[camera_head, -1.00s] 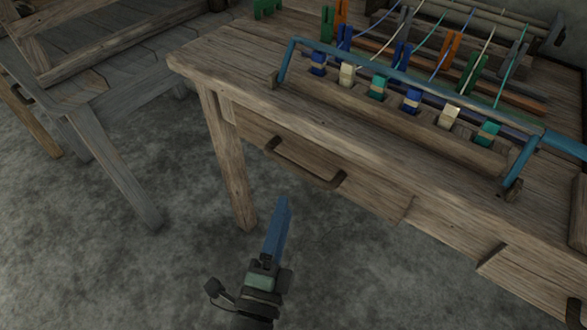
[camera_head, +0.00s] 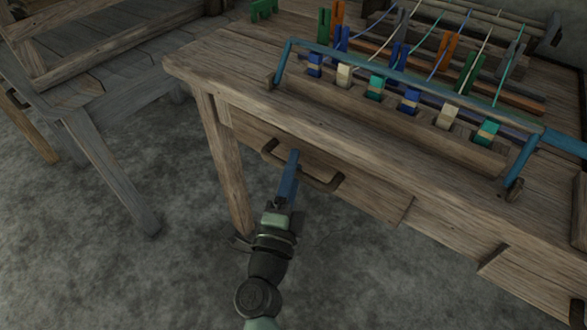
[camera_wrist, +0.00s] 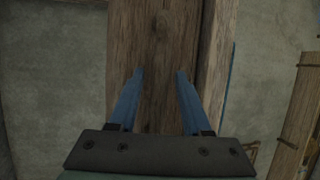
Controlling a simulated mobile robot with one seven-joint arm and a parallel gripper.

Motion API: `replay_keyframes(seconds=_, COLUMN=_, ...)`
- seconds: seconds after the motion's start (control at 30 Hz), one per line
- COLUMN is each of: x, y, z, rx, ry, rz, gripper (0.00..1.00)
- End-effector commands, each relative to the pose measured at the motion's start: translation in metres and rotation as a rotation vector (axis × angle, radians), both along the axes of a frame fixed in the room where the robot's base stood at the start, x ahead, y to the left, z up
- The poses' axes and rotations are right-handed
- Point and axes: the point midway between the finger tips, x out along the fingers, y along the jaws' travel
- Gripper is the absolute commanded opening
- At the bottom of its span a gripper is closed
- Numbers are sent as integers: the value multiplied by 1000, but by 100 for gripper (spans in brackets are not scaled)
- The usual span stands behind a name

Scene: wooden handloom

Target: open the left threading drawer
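The left threading drawer (camera_head: 365,192) is in the front of the wooden table, its face about flush with the frame. Its dark bar handle (camera_head: 325,183) runs along the front.
A blue bar frame (camera_head: 400,75) and a rack of coloured thread blocks (camera_head: 410,100) stand on the tabletop above the drawer. A table leg (camera_head: 228,165) is left of the drawer. A grey wooden bench (camera_head: 110,160) stands farther left. The floor in front is clear.

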Motion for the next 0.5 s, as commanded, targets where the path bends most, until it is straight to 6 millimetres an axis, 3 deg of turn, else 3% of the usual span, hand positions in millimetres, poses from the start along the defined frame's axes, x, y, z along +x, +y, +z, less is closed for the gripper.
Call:
replay_keyframes(seconds=0.03, x=0, y=0, z=0, rx=0, ry=0, rz=0, gripper=38)
replay_keyframes(seconds=0.23, x=0, y=0, z=0, rx=0, ry=0, rz=0, gripper=2)
replay_keyframes(seconds=0.5, x=0, y=0, z=0, rx=0, ry=0, rz=0, gripper=0)
